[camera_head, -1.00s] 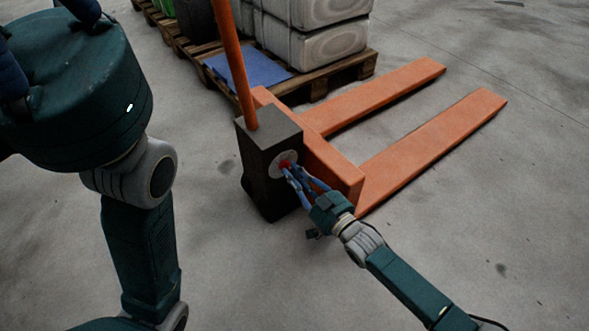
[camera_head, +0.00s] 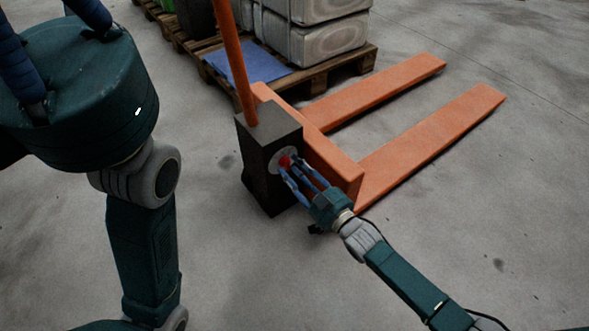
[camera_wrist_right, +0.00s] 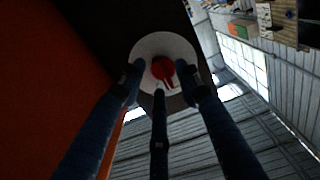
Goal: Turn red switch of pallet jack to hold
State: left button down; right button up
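The orange pallet jack (camera_head: 345,176) stands on the floor with a dark block (camera_head: 264,178) at its handle base. The red switch (camera_head: 285,162) sits on a pale round disc on that block. In the right wrist view the red switch (camera_wrist_right: 163,69) is on the white disc (camera_wrist_right: 149,46), with a short red pointer towards the lower right. My right gripper (camera_head: 294,174) is open, its blue fingers spread around the switch without visibly gripping it. Contact is unclear. Disc markings are unreadable. My left gripper (camera_head: 60,45) is large at the upper left, its fingertips outside the frame.
A wooden pallet (camera_head: 318,78) with pale containers (camera_head: 318,42) and a blue sheet (camera_head: 247,64) stands behind the jack. The orange handle (camera_head: 237,62) rises from the block. The floor (camera_head: 480,205) to the right and in front is clear.

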jog(key=v, duration=1.2)
jog(key=shift+r, duration=0.1)
